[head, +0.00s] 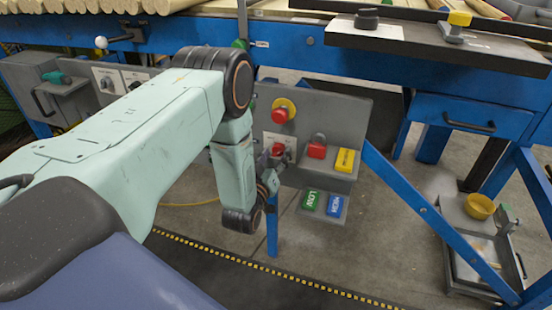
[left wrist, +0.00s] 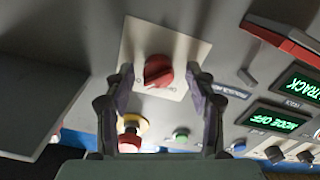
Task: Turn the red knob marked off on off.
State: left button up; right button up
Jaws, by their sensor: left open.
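The red knob (left wrist: 158,70) sits on a pale square plate (left wrist: 150,45) on a grey panel, with small lettering by it too blurred to read surely. In the head view the knob (head: 277,149) is partly hidden by my left gripper (head: 270,170). In the left wrist view my left gripper (left wrist: 160,82) is open, with one finger on each side of the knob. I cannot tell whether the fingers touch it. My right gripper is in neither view.
A red mushroom button (head: 283,112) on a yellow ring is above the knob in the head view. A red padlock-like block (head: 317,150) and a yellow block (head: 345,161) stand on the panel's ledge. A blue diagonal brace (head: 420,210) runs to the right.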

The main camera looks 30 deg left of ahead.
pick_arm(q)
jog(key=shift+w, duration=0.1)
jog(key=c, duration=1.2)
